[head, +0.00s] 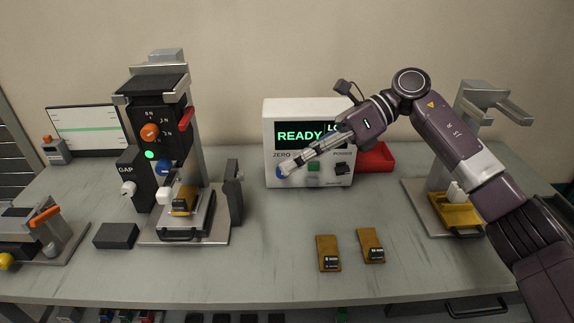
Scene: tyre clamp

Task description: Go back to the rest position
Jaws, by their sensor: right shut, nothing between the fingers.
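My right gripper (288,169) is shut and empty. Its fingertips are at the blue button on the front of the white display box (335,106), at the box's lower left; I cannot tell whether they touch it. The box's screen reads READY in green, and my right arm hides part of it. My right arm reaches in from the right edge across the table. My left gripper is not in view.
A dark clamp machine (158,130) with an orange knob stands at left. Two orange-brown pieces (328,253) lie on the grey table (270,260). A grey stand (440,170) is at right.

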